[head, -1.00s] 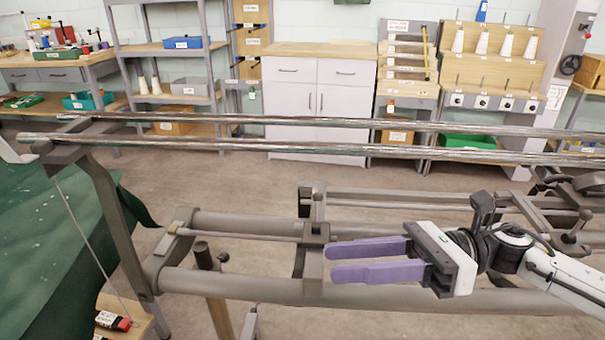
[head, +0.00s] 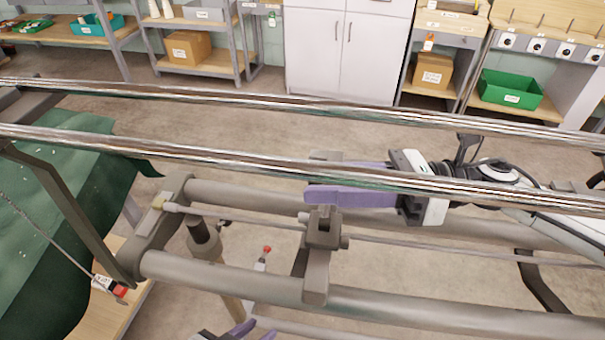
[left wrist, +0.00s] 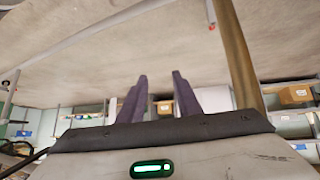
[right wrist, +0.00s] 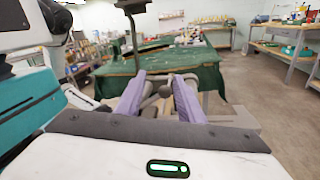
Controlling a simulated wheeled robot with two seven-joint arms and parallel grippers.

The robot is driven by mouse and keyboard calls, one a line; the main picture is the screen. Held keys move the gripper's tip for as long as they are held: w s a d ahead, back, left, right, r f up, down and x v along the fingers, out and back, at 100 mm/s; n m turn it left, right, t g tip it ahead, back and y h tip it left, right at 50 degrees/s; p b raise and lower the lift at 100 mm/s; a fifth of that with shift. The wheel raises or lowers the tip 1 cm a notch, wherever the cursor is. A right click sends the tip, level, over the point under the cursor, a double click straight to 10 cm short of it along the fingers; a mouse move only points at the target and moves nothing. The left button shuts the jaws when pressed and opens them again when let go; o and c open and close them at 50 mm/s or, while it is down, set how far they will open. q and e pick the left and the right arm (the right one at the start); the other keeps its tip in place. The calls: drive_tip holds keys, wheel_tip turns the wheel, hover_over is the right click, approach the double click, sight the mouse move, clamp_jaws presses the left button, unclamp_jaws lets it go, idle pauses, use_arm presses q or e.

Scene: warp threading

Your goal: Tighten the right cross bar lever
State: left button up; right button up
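A dark clamp block with a short lever (head: 323,222) sits on the thin cross bar (head: 400,240) in the middle of the head view. My right gripper (head: 318,181) comes in from the right just behind it. One purple finger reaches behind the lever; the other is partly hidden by the shiny rod. In the right wrist view the fingers (right wrist: 160,88) are apart, with a grey knob (right wrist: 165,90) showing between them; contact cannot be told. My left gripper (head: 256,330) is low at the bottom edge. Its fingers (left wrist: 158,84) are apart and empty in the left wrist view.
Two long shiny rods (head: 240,160) cross in front of my right gripper. Thick grey beams (head: 420,304) run below. Green cloth (head: 60,200) lies at left. A red-tipped tool (head: 112,287) is on the wooden ledge. Cabinets and shelves stand behind, with clear floor between.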

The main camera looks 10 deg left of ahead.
use_arm(q)
drive_tip(key=shift+w+d+r, duration=0.1)
drive_tip(key=shift+w+r, duration=0.45)
drive_tip(key=shift+w, duration=0.05)
use_arm(e)
drive_tip(key=x, duration=0.3)
drive_tip(key=shift+a, duration=0.3)
